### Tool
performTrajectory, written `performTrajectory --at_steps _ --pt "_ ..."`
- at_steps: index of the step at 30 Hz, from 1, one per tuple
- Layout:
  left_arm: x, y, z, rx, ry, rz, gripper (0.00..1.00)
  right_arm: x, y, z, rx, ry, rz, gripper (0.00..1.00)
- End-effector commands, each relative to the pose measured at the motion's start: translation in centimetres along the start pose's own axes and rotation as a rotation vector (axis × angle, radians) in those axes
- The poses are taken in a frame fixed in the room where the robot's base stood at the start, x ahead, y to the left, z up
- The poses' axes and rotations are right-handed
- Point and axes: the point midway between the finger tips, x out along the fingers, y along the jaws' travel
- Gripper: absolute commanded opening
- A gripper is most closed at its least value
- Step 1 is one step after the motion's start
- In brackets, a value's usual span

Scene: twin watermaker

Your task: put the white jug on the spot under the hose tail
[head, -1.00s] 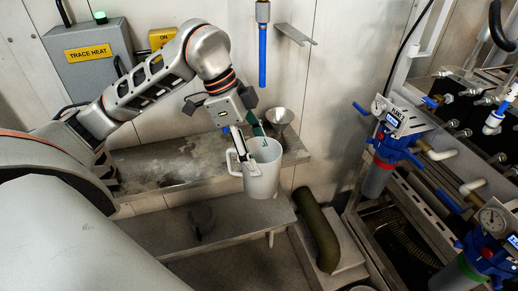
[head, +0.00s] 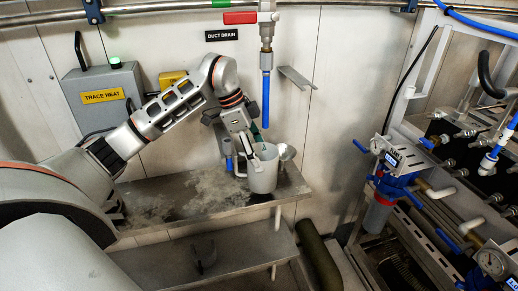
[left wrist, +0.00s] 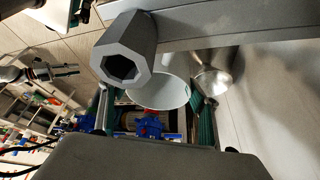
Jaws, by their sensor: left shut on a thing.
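The white jug (head: 263,176) is upright in the head view, with its handle on the left. My left gripper (head: 252,143) is shut on the jug's upper part. In the left wrist view the round rim of the jug (left wrist: 158,91) shows between the green-padded fingers. The blue hose tail (head: 265,98) hangs from a valve on the back wall, above and behind the jug. The jug is over the front part of the steel shelf (head: 293,183). I cannot tell whether its base touches the shelf. The spot itself is not distinguishable.
A metal funnel (head: 287,152) stands close behind the jug at right and shows in the left wrist view (left wrist: 212,74). A lower ledge (head: 225,255) lies in front. Blue filter housings (head: 382,190) stand at right.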

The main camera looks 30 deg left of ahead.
Motion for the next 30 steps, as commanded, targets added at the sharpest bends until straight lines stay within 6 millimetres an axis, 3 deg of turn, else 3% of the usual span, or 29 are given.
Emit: performTrajectory --at_steps 8,12,30 --pt "0.0 -3.4 0.3 -0.003 0.000 0.003 0.26 -0.5 0.1 0.3 0.005 -0.021 0.004 0.30" --pt "1.2 -3.2 0.8 -0.001 0.001 0.003 0.26 -0.6 0.3 0.9 0.008 -0.035 0.009 0.30" --pt "2.1 -3.2 1.2 -0.001 0.000 0.000 0.26 -0.5 -0.1 0.6 0.017 -0.026 0.006 0.30"
